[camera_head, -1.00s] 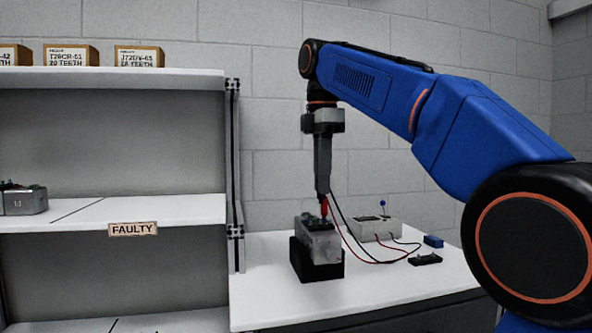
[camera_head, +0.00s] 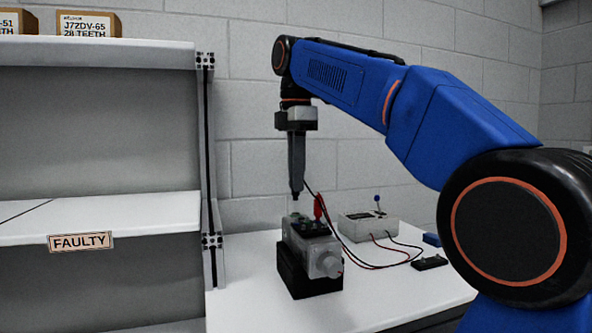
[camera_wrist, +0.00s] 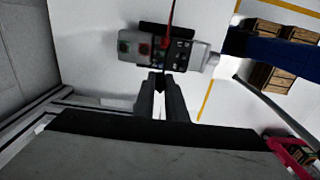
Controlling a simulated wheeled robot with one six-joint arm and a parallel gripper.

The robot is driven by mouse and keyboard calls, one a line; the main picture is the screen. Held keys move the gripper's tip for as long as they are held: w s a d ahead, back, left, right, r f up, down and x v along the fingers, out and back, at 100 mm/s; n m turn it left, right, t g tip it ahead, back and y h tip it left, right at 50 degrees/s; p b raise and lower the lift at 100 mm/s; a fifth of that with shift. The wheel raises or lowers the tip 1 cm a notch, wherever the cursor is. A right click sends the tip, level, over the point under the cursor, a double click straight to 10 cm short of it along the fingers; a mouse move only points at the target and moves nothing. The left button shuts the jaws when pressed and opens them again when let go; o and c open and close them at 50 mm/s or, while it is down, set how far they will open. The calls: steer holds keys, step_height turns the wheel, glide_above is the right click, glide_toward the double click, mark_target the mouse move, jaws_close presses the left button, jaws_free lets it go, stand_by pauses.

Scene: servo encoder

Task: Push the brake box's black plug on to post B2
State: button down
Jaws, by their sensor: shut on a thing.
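The brake box (camera_head: 368,226), pale grey with a blue knob, stands on the white bench at the right of the servo unit. The grey servo unit (camera_head: 313,252) sits on a black block, its dark top bearing small coloured parts; it shows in the wrist view (camera_wrist: 196,55). A red plug (camera_head: 318,207) stands on its top with a red lead. My gripper (camera_head: 297,194) points down above the servo's top, left of the red plug. It is shut on a small black piece, seemingly the black plug (camera_wrist: 160,83), with a black lead running from it. Post labels are unreadable.
A shelf rack with a FAULTY label (camera_head: 80,242) stands at the left, its upright close to the bench. A black part (camera_head: 429,263) and a blue block (camera_head: 431,239) lie at the right. The leads loop across the bench right of the servo.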

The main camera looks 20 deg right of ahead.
mark_target(297, 195)
steer(key=shift+f, duration=2.45)
steer(key=shift+d+f, duration=0.1)
steer(key=shift+f, duration=0.1)
stand_by(0.3)
steer(key=c, duration=1.7)
jaws_free()
steer(key=shift+r, duration=0.1)
steer(key=shift+r, duration=3.4)
